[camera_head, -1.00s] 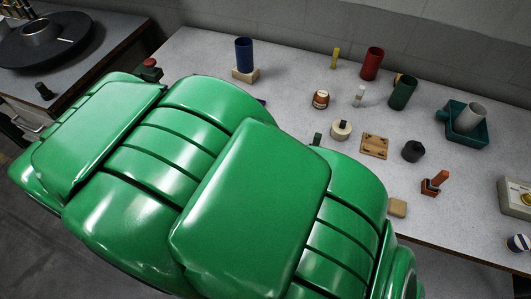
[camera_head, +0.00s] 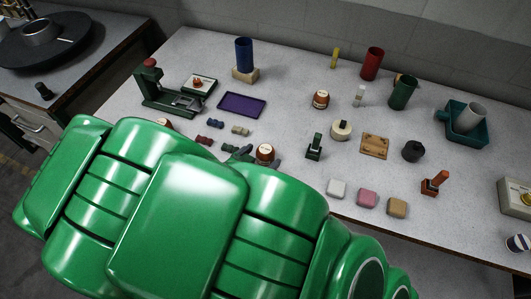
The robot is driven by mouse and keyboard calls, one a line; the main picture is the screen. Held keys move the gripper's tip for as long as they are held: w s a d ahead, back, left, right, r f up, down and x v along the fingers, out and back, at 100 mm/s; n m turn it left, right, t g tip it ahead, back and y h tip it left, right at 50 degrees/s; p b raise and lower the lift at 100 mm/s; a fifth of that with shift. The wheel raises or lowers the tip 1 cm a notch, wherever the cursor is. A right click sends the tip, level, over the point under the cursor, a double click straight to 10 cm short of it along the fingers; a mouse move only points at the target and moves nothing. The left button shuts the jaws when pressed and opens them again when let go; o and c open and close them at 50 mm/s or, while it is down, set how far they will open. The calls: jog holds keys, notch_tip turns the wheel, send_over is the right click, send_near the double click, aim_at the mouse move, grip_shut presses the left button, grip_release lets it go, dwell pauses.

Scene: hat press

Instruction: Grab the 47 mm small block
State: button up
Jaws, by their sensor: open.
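Three small rounded blocks lie in a row near the table's front edge: a white one (camera_head: 336,188), a pink one (camera_head: 367,198) and a tan one (camera_head: 397,207). I cannot tell from the picture which block, if any of these, measures 47 mm. They stand apart from each other, with nothing on them.
A green stamp (camera_head: 315,147), a wooden plate (camera_head: 374,145), a dark round pot (camera_head: 413,151) and an orange-handled tool (camera_head: 435,183) stand behind the blocks. A purple tray (camera_head: 242,104) lies farther left.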

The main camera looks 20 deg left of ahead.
aim_at(266, 152)
jog(key=shift+x, duration=2.1)
jog(key=shift+a+f, duration=0.1)
jog(key=shift+a, duration=0.05)
jog(key=c, duration=1.1)
jog(key=shift+r, duration=5.05)
